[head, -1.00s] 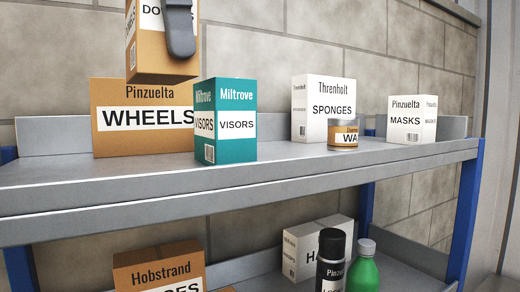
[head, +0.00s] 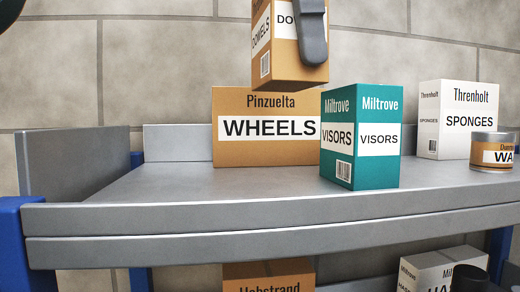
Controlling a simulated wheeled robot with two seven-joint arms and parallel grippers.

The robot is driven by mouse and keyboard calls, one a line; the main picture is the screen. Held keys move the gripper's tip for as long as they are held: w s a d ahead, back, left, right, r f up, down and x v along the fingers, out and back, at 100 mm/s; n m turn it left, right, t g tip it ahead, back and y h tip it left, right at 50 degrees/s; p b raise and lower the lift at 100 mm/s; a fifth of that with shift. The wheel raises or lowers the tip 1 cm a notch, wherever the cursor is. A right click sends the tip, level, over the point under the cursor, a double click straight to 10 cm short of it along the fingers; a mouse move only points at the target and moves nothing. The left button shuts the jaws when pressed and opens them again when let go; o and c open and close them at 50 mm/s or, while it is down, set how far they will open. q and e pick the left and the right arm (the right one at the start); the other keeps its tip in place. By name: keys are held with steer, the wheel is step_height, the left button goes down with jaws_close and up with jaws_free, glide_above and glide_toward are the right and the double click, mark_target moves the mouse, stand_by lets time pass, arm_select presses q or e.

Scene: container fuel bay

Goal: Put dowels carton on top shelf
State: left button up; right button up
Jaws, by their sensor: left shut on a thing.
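The dowels carton (head: 271,50) is a brown box with a white label reading "DOWELS", upright at the top of the head view and partly cut off by the frame edge. My left gripper (head: 313,35) is shut on it; one dark grey finger shows against its front face. The carton is held in the air, above and in front of the Pinzuelta wheels carton. The top shelf (head: 150,190) is a grey metal board with a raised back lip and a left end panel. My right gripper is not in view.
The brown wheels carton (head: 240,155) and teal visors carton (head: 361,160) stand mid-shelf. A white sponges carton (head: 457,145) and a small tin (head: 491,140) are at right. The shelf's left part is bare, bounded by an end panel (head: 75,165). Cartons stand below.

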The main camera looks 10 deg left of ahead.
arm_select(q)
steer(key=shift+a, duration=0.1)
steer(key=shift+s+a+f, duration=0.15)
steer(key=shift+a+f, duration=0.4)
steer(key=shift+a, duration=0.1)
steer(key=a+f, duration=0.2)
steer(key=a, duration=0.1)
steer(key=a+f, duration=0.2)
steer(key=a, duration=0.2)
steer(key=a+f+b, duration=0.1)
steer(key=a, duration=0.2)
steer(key=shift+s+a+f, duration=0.15)
steer(key=shift+s+f, duration=0.15)
steer(key=shift+f, duration=0.1)
steer(key=shift+f+p, duration=0.5)
steer(key=shift+f, duration=1.5)
steer(key=shift+f, duration=0.1)
